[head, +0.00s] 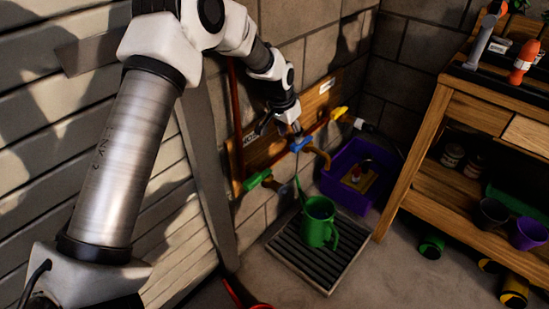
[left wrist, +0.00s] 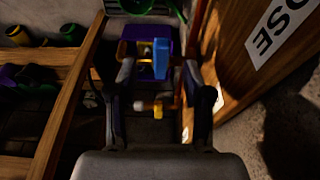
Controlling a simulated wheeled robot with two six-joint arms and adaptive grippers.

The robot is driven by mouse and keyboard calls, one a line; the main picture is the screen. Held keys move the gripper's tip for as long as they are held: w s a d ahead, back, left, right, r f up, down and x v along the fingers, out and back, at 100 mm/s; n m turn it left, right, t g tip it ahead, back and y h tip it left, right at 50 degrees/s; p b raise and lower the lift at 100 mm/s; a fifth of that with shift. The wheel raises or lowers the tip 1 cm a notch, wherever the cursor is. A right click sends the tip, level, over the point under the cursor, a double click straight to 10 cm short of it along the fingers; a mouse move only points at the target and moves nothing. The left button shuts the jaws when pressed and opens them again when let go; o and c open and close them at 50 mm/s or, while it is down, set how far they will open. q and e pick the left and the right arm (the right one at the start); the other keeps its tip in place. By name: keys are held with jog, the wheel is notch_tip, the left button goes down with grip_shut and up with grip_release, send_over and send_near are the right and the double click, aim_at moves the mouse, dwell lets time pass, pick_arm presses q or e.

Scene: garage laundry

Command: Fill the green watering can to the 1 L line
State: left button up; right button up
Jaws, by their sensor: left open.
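The green watering can (head: 318,222) stands upright on a dark slatted drain grate (head: 289,252) below the taps in the head view. Its water level cannot be seen. A tap with a blue handle (head: 300,145) is above it on a wooden wall board, between a green-handled tap (head: 258,180) and a yellow-handled tap (head: 339,113). My left gripper (head: 284,129) is open at the blue handle. In the left wrist view, the blue handle (left wrist: 161,56) shows between its fingers; contact cannot be told. The yellow handle (left wrist: 158,109) shows lower between them. My right gripper is not in view.
A purple tub (head: 345,185) sits behind the can. A wooden bench (head: 425,150) with pots and tools stands at the right. A red pipe (head: 236,120) runs up the wall. Bare floor lies between grate and bench.

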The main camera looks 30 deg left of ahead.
pick_arm(q)
jog(key=shift+t, duration=0.5)
jog(key=b+x, duration=0.1)
jog(key=x, duration=0.1)
jog(key=b+x, duration=0.2)
jog(key=w+b+x, duration=0.1)
jog(key=b+x, duration=0.1)
jog(key=shift+w, duration=0.25)
jog(key=shift+r, duration=0.1)
grip_shut()
jog(key=shift+d, duration=0.1)
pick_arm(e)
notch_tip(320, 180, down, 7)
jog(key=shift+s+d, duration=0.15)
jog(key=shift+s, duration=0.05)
